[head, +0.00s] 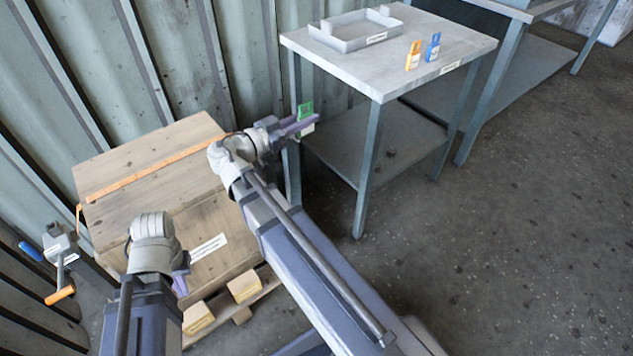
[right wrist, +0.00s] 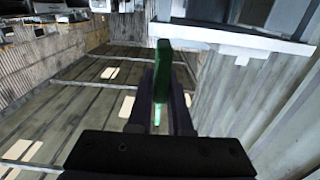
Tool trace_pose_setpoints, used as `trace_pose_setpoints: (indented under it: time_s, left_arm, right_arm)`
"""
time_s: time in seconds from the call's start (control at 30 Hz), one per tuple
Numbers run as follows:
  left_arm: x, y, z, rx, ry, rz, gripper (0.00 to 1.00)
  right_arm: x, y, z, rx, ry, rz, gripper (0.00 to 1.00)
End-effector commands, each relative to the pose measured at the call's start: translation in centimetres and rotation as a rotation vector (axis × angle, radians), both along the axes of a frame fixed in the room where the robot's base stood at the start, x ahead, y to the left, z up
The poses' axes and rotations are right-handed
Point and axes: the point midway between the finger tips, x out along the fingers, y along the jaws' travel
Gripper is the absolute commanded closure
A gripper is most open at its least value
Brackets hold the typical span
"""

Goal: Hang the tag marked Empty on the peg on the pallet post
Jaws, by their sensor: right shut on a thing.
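My right gripper (head: 297,124) is shut on a green tag (head: 305,111), held up beside the left edge of the grey table. The tag has a pale lower part; its wording is too small to read. In the right wrist view the green tag (right wrist: 162,72) stands edge-on between the fingers. An orange tag (head: 413,54) and a blue tag (head: 433,47) stand on the table. My left gripper (head: 181,283) is beside the crate's front; its opening cannot be told. I cannot make out a peg or post on the pallet (head: 262,291).
The wooden crate (head: 150,146) with an orange strap stands on the pallet by the corrugated wall. The table (head: 459,45) carries a grey tray (head: 346,45). A tool with blue and orange handles (head: 60,257) is at far left. Floor at right is clear.

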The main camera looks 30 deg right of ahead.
Motion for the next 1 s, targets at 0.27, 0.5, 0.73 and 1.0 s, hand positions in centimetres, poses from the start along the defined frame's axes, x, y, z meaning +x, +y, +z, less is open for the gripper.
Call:
trace_pose_setpoints:
  time_s: [0.27,0.5,0.73,1.0]
  left_arm:
    - [0.0,0.0,-9.9,0.001,-0.002,-0.004,1.00]
    - [0.1,0.0,-12.9,0.001,-0.003,-0.006,1.00]
    - [0.1,0.0,-12.6,0.001,-0.003,-0.006,1.00]
    - [0.1,0.0,-12.7,0.001,-0.002,-0.006,1.00]
  right_arm:
    - [-2.6,-0.6,-9.9,0.000,0.000,0.001,1.00]
    - [-3.6,-0.8,-12.9,0.000,0.000,0.001,1.00]
    - [-3.6,-0.8,-12.7,0.000,0.000,0.001,1.00]
    - [-2.9,-0.8,-12.7,0.000,0.000,0.001,1.00]
